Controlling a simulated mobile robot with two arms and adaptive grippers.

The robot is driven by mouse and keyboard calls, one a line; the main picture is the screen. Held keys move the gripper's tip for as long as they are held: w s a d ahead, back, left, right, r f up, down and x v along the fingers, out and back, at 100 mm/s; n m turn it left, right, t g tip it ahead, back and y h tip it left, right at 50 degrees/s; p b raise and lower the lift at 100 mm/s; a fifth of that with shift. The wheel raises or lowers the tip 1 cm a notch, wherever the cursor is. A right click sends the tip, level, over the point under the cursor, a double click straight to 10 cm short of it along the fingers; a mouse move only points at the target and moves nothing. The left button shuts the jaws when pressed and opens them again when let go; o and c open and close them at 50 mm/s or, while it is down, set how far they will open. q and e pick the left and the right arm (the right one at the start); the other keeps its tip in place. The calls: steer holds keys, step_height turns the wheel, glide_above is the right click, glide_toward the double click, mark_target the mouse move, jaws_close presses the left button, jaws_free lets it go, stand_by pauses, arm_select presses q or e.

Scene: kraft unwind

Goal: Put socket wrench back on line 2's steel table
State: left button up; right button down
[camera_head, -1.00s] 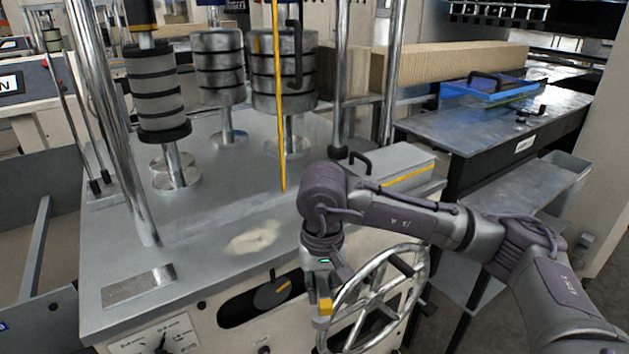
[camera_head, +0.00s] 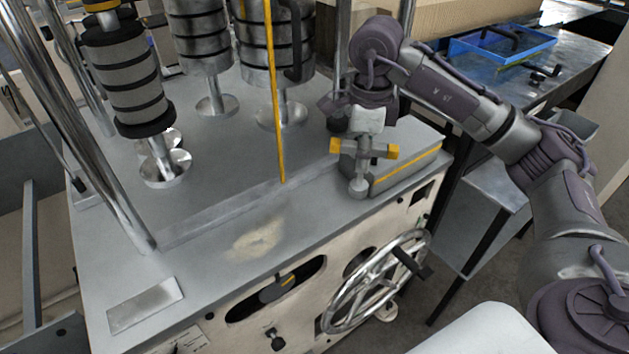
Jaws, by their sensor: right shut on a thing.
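My right gripper (camera_head: 364,149), with yellow fingertips, is above the right front part of the grey machine top. It is shut on a grey metal tool (camera_head: 358,176) with a rounded lower end, which looks like the socket wrench. The tool hangs down in front of the low block with a yellow stripe; I cannot tell if it touches anything. The gripper hides part of it. A steel table (camera_head: 578,62) stands at the back right with a blue tray (camera_head: 508,45) on it; no sign shows which line it belongs to. My left gripper is not in view.
The grey machine (camera_head: 215,235) fills the middle, with upright rods and weight stacks (camera_head: 122,75) on top. A spoked handwheel (camera_head: 375,280) juts from its front. The low block (camera_head: 405,168) is at its right edge. A lower shelf (camera_head: 475,215) is at the right.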

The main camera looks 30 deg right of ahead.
steer(key=w+a+f+p, duration=0.1)
steer(key=w+f, duration=0.1)
steer(key=f, duration=0.1)
steer(key=w+a+f+p, duration=0.2)
steer(key=w+f, duration=0.1)
steer(key=w+a+f+p, duration=0.2)
steer(key=w+f, duration=0.1)
steer(key=f, duration=0.1)
steer(key=shift+w+a, duration=0.15)
steer(key=shift+w, duration=0.1)
steer(key=shift+s+f, duration=0.1)
steer(key=shift+f, duration=0.05)
steer(key=c, duration=1.1)
jaws_free()
